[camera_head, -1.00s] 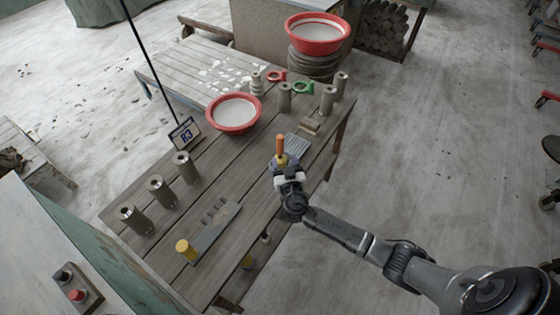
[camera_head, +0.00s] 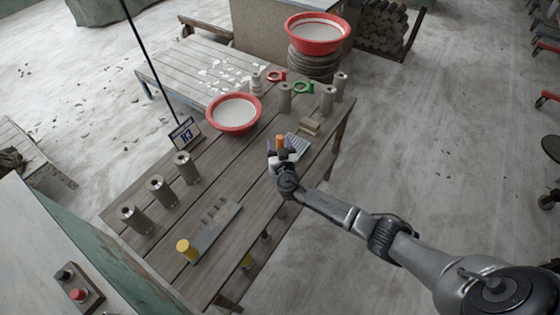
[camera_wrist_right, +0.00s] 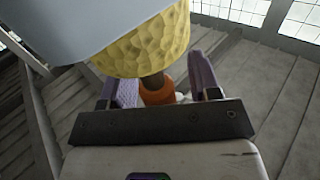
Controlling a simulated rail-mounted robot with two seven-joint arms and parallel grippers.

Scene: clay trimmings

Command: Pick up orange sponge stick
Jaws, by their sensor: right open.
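The orange sponge stick (camera_head: 280,141) shows its orange upper part at the right gripper, near the table's right edge. My right gripper (camera_head: 283,151) is open with its fingers around or beside the stick; contact cannot be told. In the right wrist view, the stick's orange part (camera_wrist_right: 157,97) lies between my right gripper's (camera_wrist_right: 165,85) two purple-padded fingers, with a gap visible on the right. A dimpled yellow part (camera_wrist_right: 148,48) shows close to the camera. The stick's lower part is hidden by the gripper in the head view. My left gripper is not in view.
A ribbed grey tray (camera_head: 297,146) and a tan block (camera_head: 310,126) sit just behind the gripper. A red basin (camera_head: 234,128) stands left of them.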

